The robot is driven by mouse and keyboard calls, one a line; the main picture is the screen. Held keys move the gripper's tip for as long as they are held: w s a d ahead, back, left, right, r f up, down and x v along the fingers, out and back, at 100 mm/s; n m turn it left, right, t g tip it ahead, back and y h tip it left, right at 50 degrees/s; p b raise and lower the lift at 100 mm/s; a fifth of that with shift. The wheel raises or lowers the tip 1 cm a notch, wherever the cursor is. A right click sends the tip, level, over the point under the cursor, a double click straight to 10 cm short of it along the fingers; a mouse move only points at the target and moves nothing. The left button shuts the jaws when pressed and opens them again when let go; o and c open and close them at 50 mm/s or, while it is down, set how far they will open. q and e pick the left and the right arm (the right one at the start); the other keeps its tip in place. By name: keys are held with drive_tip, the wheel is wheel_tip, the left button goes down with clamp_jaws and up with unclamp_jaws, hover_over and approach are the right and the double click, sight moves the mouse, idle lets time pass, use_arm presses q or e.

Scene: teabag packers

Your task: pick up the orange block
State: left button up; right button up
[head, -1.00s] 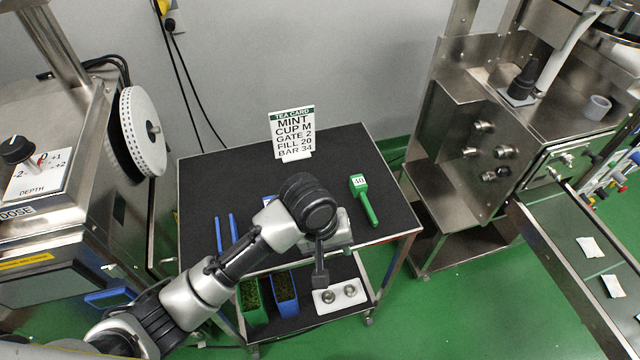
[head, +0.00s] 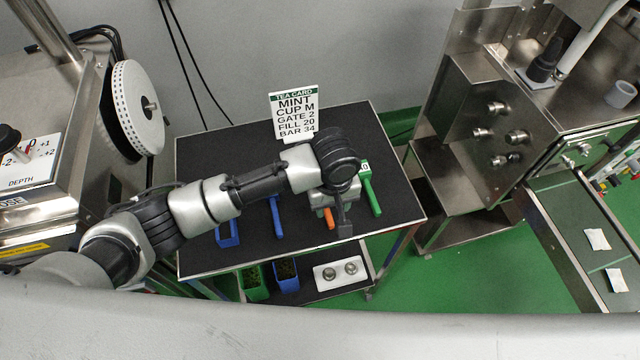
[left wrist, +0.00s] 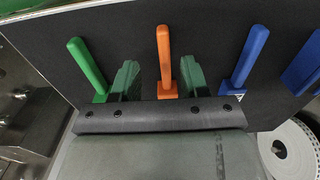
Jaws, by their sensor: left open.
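The orange block (head: 330,219) has an upright-looking long handle. In the head view only a bit of it shows on the black cart top, beneath my left gripper (head: 324,203). In the left wrist view the orange block (left wrist: 164,55) lies between the two dark green fingers of my left gripper (left wrist: 160,80). The fingers stand apart on either side of it, with gaps showing, so the gripper is open. My right gripper is not in view.
A green block (head: 371,195) stands close on the right of the gripper, and a blue one (head: 276,216) on its left. Another blue one (head: 227,234) is farther left. The tea card (head: 295,113) stands at the cart's back edge. The cart top (head: 225,150) is bare behind my arm.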

sight(328, 214)
use_arm(q)
drive_tip(key=f, duration=0.3)
drive_tip(key=shift+a+f, duration=0.3)
drive_tip(key=shift+a, duration=0.05)
drive_tip(key=shift+f, duration=0.2)
clamp_jaws()
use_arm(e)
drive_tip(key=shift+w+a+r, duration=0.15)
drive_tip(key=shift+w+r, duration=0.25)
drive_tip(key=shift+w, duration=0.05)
use_arm(q)
drive_tip(key=shift+r, duration=0.1)
